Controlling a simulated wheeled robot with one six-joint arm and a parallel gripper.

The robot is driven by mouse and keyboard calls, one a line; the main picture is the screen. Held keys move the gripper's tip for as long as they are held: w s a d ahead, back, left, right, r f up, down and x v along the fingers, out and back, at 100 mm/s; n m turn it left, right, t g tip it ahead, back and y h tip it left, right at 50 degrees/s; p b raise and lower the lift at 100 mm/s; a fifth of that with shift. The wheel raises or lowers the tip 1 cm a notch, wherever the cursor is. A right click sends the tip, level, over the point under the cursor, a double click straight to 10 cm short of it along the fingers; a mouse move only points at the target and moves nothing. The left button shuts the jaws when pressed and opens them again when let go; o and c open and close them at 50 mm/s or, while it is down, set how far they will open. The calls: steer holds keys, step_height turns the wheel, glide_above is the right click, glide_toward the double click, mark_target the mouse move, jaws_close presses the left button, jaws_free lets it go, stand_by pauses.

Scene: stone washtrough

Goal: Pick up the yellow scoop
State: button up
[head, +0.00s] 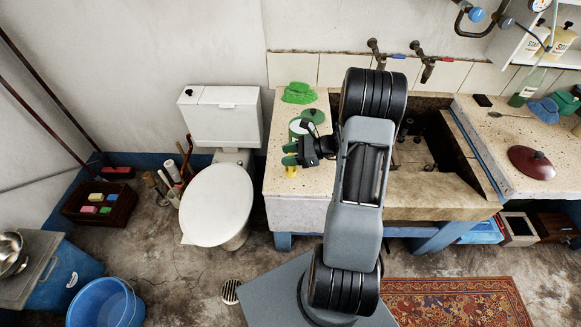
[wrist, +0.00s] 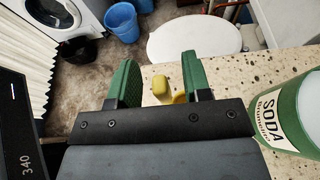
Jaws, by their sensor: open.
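The yellow scoop (head: 291,172) shows as a small patch on the speckled stone counter (head: 283,212), just below my gripper's fingers in the head view. In the wrist view the yellow scoop (wrist: 162,88) lies beyond my gripper's black body, in the gap between the fingers and nearer the right one. Part of it is hidden by the right finger and the gripper body. My gripper (head: 290,154) has green finger pads and is open and empty. It also shows in the wrist view (wrist: 160,64). I cannot tell whether a finger touches the scoop.
A green and white soda tin (wrist: 292,115) stands close on the right in the wrist view; the tin (head: 297,127) is just behind my gripper in the head view. A toilet (head: 217,205) stands left of the counter.

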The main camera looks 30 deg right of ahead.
steer(key=shift+x, duration=0.8)
steer(key=shift+c, duration=0.2)
jaws_close()
steer(key=shift+d, duration=0.1)
